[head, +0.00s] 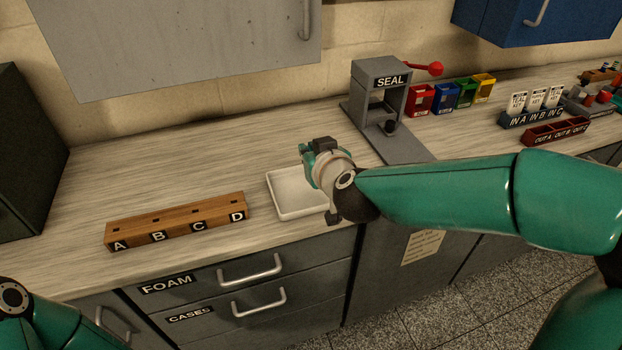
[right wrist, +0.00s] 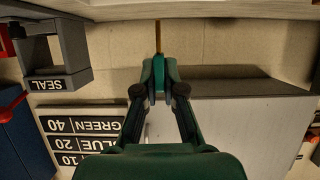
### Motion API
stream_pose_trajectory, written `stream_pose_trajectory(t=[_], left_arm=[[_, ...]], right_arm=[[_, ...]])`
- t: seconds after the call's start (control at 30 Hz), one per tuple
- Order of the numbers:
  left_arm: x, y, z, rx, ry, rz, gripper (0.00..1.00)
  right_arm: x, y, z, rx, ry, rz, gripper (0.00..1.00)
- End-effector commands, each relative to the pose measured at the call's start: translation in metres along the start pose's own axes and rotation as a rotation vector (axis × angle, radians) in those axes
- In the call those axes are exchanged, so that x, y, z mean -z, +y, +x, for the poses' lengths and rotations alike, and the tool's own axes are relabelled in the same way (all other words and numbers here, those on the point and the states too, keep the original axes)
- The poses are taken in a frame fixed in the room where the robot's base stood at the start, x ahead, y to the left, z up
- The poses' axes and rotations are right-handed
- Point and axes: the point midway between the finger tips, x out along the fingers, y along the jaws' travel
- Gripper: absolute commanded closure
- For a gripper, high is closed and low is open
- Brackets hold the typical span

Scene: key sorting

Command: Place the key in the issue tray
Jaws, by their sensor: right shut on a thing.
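A white, shallow tray (head: 284,208) lies on the counter near its front edge; no label shows on it, and its right part is hidden by my right arm. My right gripper (head: 309,160) is over the tray's back right part in the head view. In the right wrist view its fingers (right wrist: 159,78) are shut on a thin brass-coloured key (right wrist: 158,36), which sticks out beyond the fingertips. The key cannot be made out in the head view. My left arm shows only at the lower left corner, and its gripper is out of view.
A wooden block (head: 177,220) with slots A to D stands left of the tray. A grey SEAL press (head: 379,95) with a red lever stands behind right. Coloured bins (head: 450,95) and labelled racks (head: 533,117) are farther right. The counter behind the wooden block is clear.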

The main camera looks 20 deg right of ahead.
Motion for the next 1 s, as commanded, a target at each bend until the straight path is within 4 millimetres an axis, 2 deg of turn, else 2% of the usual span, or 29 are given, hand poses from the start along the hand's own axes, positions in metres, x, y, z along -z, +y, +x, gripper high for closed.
stream_pose_trajectory(t=[0.13,0.37,0.73,0.8,0.9,1.0], left_arm=[[0.000,-0.002,0.007,0.000,0.001,0.000,0.50],[0.000,-0.009,0.026,0.000,0.000,0.000,0.50],[0.000,-0.009,0.026,0.000,0.000,0.000,0.50],[0.000,-0.009,0.026,0.000,0.000,0.000,0.50],[0.000,-0.009,0.026,0.000,0.000,0.000,0.50],[0.000,-0.009,0.026,0.000,0.001,0.000,0.50]], right_arm=[[-0.010,0.000,0.004,0.000,-0.001,0.001,1.00],[-0.041,0.000,0.017,-0.001,-0.002,0.000,1.00],[-0.043,0.000,0.018,-0.001,-0.001,0.001,1.00],[-0.043,0.000,0.017,-0.001,-0.001,0.001,0.84],[-0.043,0.000,0.017,-0.001,-0.001,0.001,0.67],[-0.043,0.000,0.017,-0.001,-0.001,0.001,0.67]])
